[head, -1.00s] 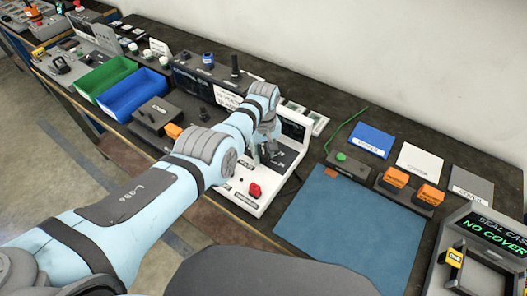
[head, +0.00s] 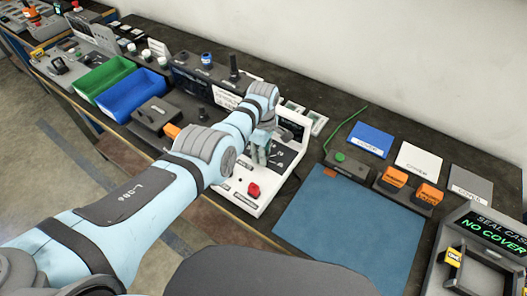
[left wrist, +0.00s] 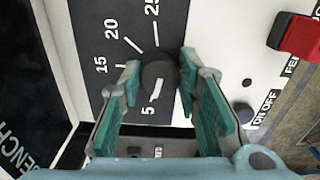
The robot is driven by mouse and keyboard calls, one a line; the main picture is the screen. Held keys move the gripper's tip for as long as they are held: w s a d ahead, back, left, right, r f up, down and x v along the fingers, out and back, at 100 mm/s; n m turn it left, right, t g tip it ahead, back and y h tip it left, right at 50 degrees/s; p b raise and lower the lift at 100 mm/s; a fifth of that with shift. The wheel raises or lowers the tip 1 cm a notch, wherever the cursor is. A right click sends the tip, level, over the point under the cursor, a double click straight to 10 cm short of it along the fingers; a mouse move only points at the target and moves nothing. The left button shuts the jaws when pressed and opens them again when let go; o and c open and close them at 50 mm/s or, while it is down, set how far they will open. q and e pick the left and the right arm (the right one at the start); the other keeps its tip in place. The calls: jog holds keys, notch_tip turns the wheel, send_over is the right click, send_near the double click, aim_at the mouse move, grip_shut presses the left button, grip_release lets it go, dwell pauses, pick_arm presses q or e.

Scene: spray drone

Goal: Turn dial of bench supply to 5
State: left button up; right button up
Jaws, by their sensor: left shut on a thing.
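The bench supply (head: 237,192) is a white unit with a dark dial plate in the middle of the head view. In the left wrist view its round black dial (left wrist: 160,73) sits on the dark plate, with white numbers 5, 15, 20 and 25 visible around it. A white mark on the dial points down toward the 5 (left wrist: 148,111). My left gripper (head: 260,156) is at the dial, its teal fingers (left wrist: 161,82) on either side of it and shut on it. The left finger covers part of the scale between 5 and 15. My right gripper is not in view.
A red switch (head: 254,190) sits near the supply's front edge; it also shows in the left wrist view (left wrist: 298,36). A blue mat (head: 345,230) lies to the right. Green and blue bins (head: 133,95) stand to the left. A wall runs behind the bench.

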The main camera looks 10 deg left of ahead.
pick_arm(q)
jog(key=shift+a+f, duration=0.1)
dwell(0.4)
jog(key=o, duration=1.1)
jog(key=shift+a, duration=0.15)
jog(key=shift+o, duration=0.2)
jog(key=shift+w+r, duration=0.1)
jog(key=shift+r, duration=0.25)
notch_tip(320, 180, up, 11)
jog(key=shift+r, duration=0.15)
